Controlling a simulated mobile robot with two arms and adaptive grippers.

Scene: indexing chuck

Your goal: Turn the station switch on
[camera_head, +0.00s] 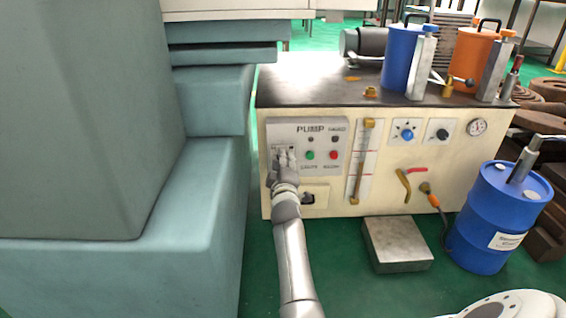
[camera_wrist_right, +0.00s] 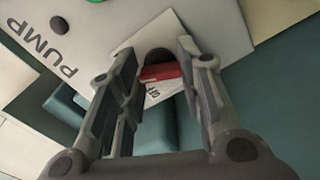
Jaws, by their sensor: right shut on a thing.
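The pump station's control panel (camera_head: 325,133) is a pale plate marked PUMP on the front of a cream cabinet. My right gripper (camera_head: 283,158) is at the left part of this panel, with its arm coming up from below. In the right wrist view, the fingers of my right gripper (camera_wrist_right: 165,62) are on both sides of a red station switch (camera_wrist_right: 160,72) and shut on it. The switch sits by a dark round opening, with a white label beside it, partly hidden by the fingers. In the head view my gripper hides the switch. My left gripper is in neither view.
A green button (camera_head: 310,155) and a red button (camera_head: 333,155) are right of my gripper. A large teal machine body (camera_head: 190,200) stands close on the left. A metal block (camera_head: 397,245) and a blue drum (camera_head: 498,220) stand on the floor at right.

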